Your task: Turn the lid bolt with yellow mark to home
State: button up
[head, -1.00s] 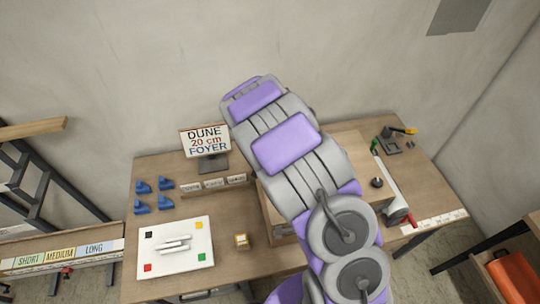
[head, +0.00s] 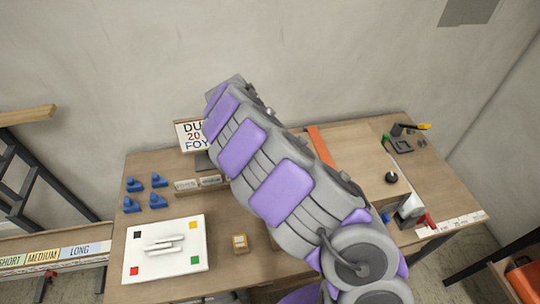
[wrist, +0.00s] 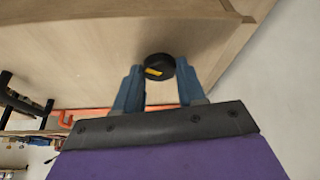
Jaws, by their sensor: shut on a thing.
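In the wrist view, the lid bolt (wrist: 159,66) is a round black knob with a yellow mark on its near side, at a pale wooden panel (wrist: 90,65). My gripper (wrist: 159,72) has its two blue fingers on either side of the knob and is shut on it. In the head view, my arm hides the gripper and what it holds. The wooden lid (head: 350,160) lies right of the arm there, with a black knob (head: 391,177) near its right side. No yellow mark shows on that knob.
An orange strip (head: 321,146) runs along the lid's left side. Left on the table are a white board (head: 165,262), several blue pieces (head: 158,180), a small yellowish block (head: 240,243) and a sign (head: 190,134). Tools (head: 404,142) stand at the far right.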

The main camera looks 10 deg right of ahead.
jog(key=m+b, duration=0.1)
jog(key=m, duration=0.1)
jog(key=m+g+b, duration=0.2)
jog(key=m, duration=0.1)
jog(key=shift+w+a+f+m, duration=0.1)
jog(key=shift+w+f+m, duration=0.1)
jog(key=shift+w+m, duration=0.1)
jog(key=m+g, duration=0.1)
jog(key=m, duration=0.1)
jog(key=m+g+y, duration=0.1)
jog(key=m, duration=0.2)
jog(key=shift+w+r+m, duration=0.15)
jog(key=shift+m, duration=0.15)
jog(key=shift+d, duration=0.2)
jog(key=o, duration=1)
jog(key=shift+w, duration=0.1)
jog(key=shift+o, duration=0.2)
jog(key=shift+a+r, duration=0.1)
jog(key=p+v, duration=1.6)
jog(key=v, duration=0.1)
jog(key=shift+w, duration=0.2)
